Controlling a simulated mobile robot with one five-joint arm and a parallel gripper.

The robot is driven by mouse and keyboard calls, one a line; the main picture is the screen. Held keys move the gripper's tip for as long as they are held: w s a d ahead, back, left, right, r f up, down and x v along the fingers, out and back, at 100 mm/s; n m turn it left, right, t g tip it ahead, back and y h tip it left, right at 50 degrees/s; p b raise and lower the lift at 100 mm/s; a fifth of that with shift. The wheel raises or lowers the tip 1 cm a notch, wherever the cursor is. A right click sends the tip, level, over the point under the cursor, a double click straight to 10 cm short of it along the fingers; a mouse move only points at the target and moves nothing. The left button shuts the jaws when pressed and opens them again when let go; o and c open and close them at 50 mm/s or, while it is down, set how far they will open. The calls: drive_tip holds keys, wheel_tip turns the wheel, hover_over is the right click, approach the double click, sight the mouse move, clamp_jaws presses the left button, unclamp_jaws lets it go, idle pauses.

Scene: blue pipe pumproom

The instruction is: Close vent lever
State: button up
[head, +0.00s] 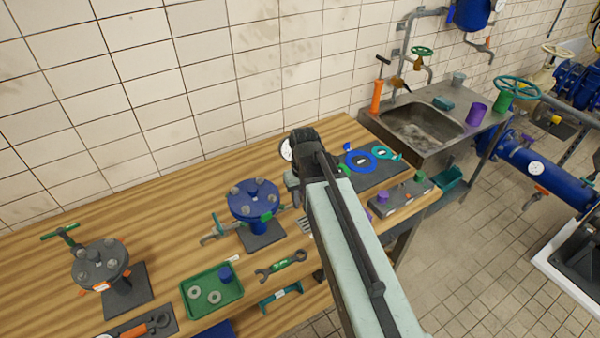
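Two flanged fittings on the wooden bench carry small levers, and I cannot tell for sure which lever is the vent lever. The blue fitting (253,198) has a small tap with a teal-grey lever (214,230) on its left side. The grey fitting (100,262) at the far left has a green handle (60,231) on a side stem. My arm reaches up from the bottom, and its dark end lies over the bench, right of the blue fitting. My gripper's fingers are hidden behind the arm or too unclear to make out. I see no contact with either lever.
A green tray (212,291) with rings and a blue part, and a wrench (281,266), lie along the front of the bench (170,225). A dark board (372,178) with blue and teal rings is right of my arm. A steel sink (428,122) stands beyond.

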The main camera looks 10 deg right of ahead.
drive_tip(key=w+r+n+p, duration=0.1)
drive_tip(key=w+r+p, duration=0.1)
drive_tip(key=w+r, duration=0.2)
drive_tip(key=w+r+n+p, duration=0.1)
drive_tip(key=w+r+p, duration=0.1)
drive_tip(key=w+r, duration=0.2)
drive_tip(key=shift+w+d+p, duration=0.2)
drive_tip(key=shift+w+p, duration=0.1)
drive_tip(key=shift+p, duration=0.1)
wheel_tip(320, 180, down, 9)
drive_tip(key=b, duration=0.8)
drive_tip(key=shift+r+b, duration=0.15)
drive_tip(key=shift+b, duration=0.15)
drive_tip(key=shift+r, duration=0.1)
clamp_jaws()
drive_tip(key=shift+d, duration=0.15)
